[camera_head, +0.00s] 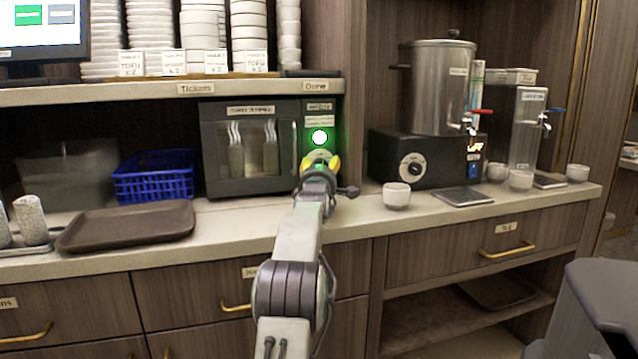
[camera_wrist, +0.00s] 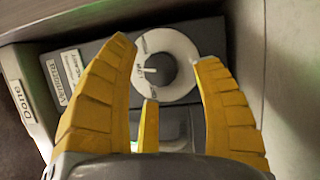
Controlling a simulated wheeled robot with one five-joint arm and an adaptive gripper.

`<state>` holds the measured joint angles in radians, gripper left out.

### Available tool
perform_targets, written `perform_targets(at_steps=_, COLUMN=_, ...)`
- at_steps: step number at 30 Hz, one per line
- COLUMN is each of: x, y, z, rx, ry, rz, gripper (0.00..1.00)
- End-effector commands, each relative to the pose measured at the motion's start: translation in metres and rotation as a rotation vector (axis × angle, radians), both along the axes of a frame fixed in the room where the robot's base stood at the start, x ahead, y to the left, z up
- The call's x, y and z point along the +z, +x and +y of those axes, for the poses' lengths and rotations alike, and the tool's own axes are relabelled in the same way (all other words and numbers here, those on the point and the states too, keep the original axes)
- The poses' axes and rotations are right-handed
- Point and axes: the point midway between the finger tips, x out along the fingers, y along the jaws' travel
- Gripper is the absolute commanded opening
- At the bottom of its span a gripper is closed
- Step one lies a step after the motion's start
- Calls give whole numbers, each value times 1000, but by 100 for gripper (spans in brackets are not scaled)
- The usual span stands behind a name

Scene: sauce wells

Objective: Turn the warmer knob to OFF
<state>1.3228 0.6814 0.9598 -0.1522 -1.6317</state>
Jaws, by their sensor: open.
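The towel warmer (camera_head: 247,160) is a dark box with a glass door on the counter, and a green light (camera_head: 319,137) glows on its right-hand panel. My gripper (camera_head: 321,162) is in front of that panel, just below the light, and hides most of the knob in the head view. In the wrist view, the warmer knob (camera_wrist: 153,72) is a dark round knob with a pale pointer line, set in a white dial. My gripper (camera_wrist: 163,54) is open there, its yellow fingers on either side of the dial. I cannot tell whether they touch it. The dial's small lettering is hard to read.
A dark urn base with its own dial (camera_head: 411,168) stands to the right, with a white cup (camera_head: 396,195) in front. A blue basket (camera_head: 154,177) and a brown tray (camera_head: 128,225) are to the left. A shelf (camera_head: 170,93) overhangs the warmer.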

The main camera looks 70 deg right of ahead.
Motion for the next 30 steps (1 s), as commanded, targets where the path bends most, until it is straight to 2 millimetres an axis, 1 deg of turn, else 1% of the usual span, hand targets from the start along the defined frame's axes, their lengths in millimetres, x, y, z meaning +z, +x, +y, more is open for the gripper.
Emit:
perform_targets(at_steps=21, x=-6, y=-19, z=71, rx=-1, ry=0, rz=0, gripper=60)
perform_targets(at_steps=30, x=-8, y=-25, z=93, rx=-2, ry=0, rz=0, gripper=60)
